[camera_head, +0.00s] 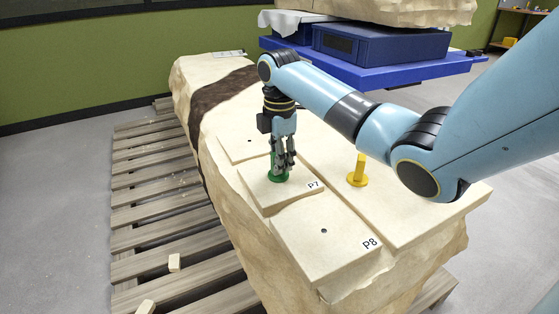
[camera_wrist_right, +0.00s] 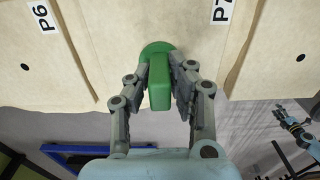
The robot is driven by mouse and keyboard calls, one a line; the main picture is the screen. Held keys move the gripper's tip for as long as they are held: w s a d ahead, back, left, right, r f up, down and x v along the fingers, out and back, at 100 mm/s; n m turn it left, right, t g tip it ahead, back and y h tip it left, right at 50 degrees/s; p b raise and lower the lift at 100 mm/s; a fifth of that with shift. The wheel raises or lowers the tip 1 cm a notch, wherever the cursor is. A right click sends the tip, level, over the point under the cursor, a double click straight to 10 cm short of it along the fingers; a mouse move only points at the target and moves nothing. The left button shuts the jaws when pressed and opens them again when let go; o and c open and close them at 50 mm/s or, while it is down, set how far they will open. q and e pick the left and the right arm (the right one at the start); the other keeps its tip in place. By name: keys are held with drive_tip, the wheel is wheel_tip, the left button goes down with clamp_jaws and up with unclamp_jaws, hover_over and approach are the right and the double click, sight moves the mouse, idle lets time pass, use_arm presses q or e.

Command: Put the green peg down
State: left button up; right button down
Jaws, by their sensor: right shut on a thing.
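The green peg (camera_head: 278,177) is upright, with its round flange at the surface of the slab marked P7 (camera_head: 262,197). My right gripper (camera_head: 282,166) is shut on its shaft from above. In the right wrist view the green peg (camera_wrist_right: 159,85) stands between the two grey fingers of my right gripper (camera_wrist_right: 161,75). No gap shows under the flange, but I cannot tell if it touches the slab. Any hole under the peg is hidden. My left gripper (camera_wrist_right: 288,117) appears small at the right of the wrist view, too small to read.
A yellow peg (camera_head: 358,171) stands on the block to the right. The slab marked P8 (camera_head: 325,248) has a bare hole. A wooden pallet (camera_head: 165,222) lies below. A blue shelf (camera_head: 385,72) with a blue case (camera_head: 380,43) is behind my right arm.

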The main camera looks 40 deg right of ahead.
drive_tip(key=shift+f, duration=0.1)
use_arm(q)
drive_tip(key=shift+w, duration=0.15)
use_arm(e)
drive_tip(key=c, duration=1.2)
unclamp_jaws()
wheel_tip(320, 180, up, 12)
drive_tip(key=p, duration=0.3)
use_arm(q)
drive_tip(key=r, duration=0.1)
drive_tip(key=w+r, duration=0.1)
drive_tip(key=r, duration=0.1)
use_arm(e)
drive_tip(key=shift+s, duration=0.1)
